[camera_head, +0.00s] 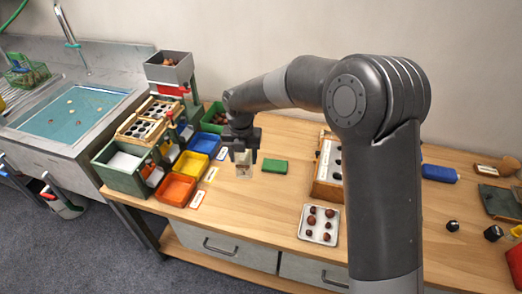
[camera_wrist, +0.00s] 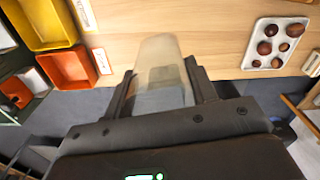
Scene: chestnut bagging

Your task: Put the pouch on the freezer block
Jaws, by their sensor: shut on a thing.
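The pouch (camera_head: 243,168) is a small, pale, see-through bag, and it also shows in the wrist view (camera_wrist: 160,62). My gripper (camera_head: 242,154) is shut on it, with one dark finger on each side in the wrist view (camera_wrist: 162,82). The pouch hangs upright over or at the wooden bench; I cannot tell whether its bottom touches. A blue rounded block (camera_head: 440,173), which looks like the freezer block, lies at the right beyond my arm. A flat green block (camera_head: 274,166) lies just right of the pouch.
Blue, yellow and orange bins (camera_head: 174,190) stand left of my gripper. A white tray of chestnuts (camera_head: 319,224) lies near the front edge; it also shows in the wrist view (camera_wrist: 251,45). A wooden rack (camera_head: 325,178) stands beside my arm. Bare bench (camera_head: 262,205) lies before the pouch.

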